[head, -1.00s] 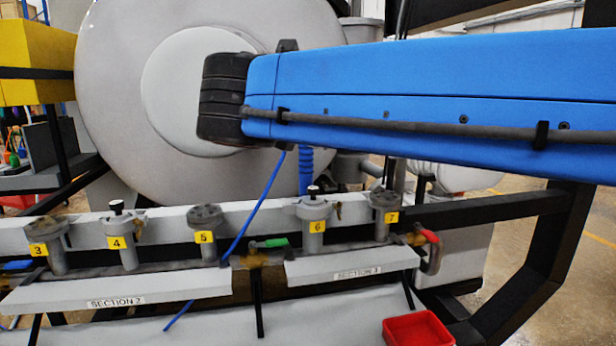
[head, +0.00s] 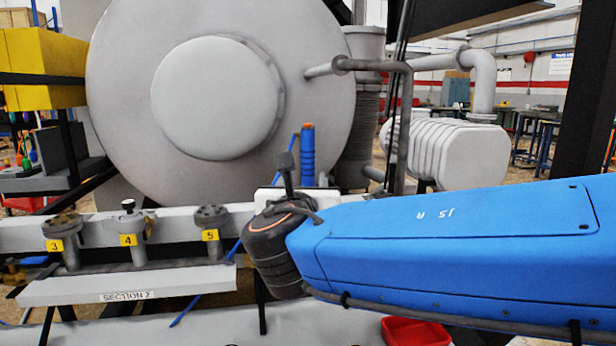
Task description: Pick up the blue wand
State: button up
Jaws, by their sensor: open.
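The blue wand (head: 307,150) appears as an upright ribbed blue rod with an orange top, in the middle of the head view, in front of the large grey round door. Its lower end is hidden behind my arm and a white part there. A thin blue line (head: 208,282) slants up from lower left, passes behind my arm and shows again just left of the wand; I cannot tell whether they join. My blue arm comes in from the right and ends in a black joint below the wand. I cannot make out my gripper's fingers.
Grey valves tagged 3, 4 and 5 (head: 209,222) stand on a grey bar at the left, above the SECTION 2 ledge (head: 127,287). A red bin (head: 413,331) is at the bottom, partly behind my arm. A ribbed pale tank (head: 455,152) and pipes stand at the right.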

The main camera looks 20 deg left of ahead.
aim_at(307, 169)
jog(key=x, duration=1.1)
jog(key=shift+d, duration=0.1)
grip_shut()
